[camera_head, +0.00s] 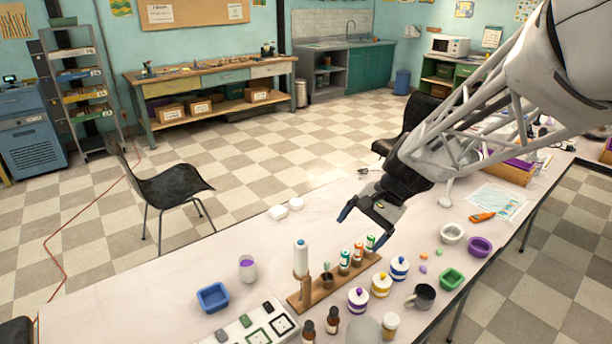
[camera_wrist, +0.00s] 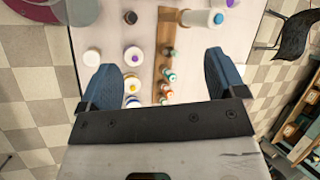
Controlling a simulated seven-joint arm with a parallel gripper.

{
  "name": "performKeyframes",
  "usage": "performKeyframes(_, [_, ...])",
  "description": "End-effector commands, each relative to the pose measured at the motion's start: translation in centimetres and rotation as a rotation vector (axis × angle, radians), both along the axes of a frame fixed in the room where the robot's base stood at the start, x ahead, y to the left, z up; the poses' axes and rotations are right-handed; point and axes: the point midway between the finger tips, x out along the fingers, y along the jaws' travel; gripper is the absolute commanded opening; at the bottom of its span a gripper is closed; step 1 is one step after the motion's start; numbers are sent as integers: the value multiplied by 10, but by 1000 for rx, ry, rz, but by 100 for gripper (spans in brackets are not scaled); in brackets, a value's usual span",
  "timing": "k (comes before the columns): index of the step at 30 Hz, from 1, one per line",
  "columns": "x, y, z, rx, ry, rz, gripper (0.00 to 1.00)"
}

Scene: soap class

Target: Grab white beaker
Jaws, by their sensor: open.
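A pale cup with purple contents (camera_head: 247,268) stands upright on the table, left of the wooden rack. A frosted grey-white container (camera_head: 364,331) is cut off by the bottom edge of the head view. I cannot tell for certain which is the white beaker. My gripper (camera_head: 362,229) is open and empty above the table, behind the rack and well to the right of the purple-filled cup. In the wrist view its two blue fingers (camera_wrist: 160,72) are spread wide, with the rack and jars below them.
Lidded jars (camera_head: 381,285), brown dropper bottles (camera_head: 333,320) and a dark mug (camera_head: 423,297) crowd the front. A blue tray (camera_head: 213,297) sits left. The table's left rear is mostly clear.

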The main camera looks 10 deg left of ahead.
Motion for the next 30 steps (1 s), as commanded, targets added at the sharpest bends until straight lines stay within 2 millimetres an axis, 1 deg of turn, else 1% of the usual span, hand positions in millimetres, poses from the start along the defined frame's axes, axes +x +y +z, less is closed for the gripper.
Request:
performKeyframes(1, [10, 6, -6, 16, 20, -12, 89])
performKeyframes(3, [21, 14, -13, 39, 48, -32, 89])
performKeyframes(11, [64, 44, -41, 122, 151, -105, 89])
performKeyframes(18, [101, 74, -73, 196, 251, -175, 89])
performKeyframes(24, [125, 103, -106, 250, 347, -235, 89])
performKeyframes(30, [141, 138, -144, 294, 457, -296, 89])
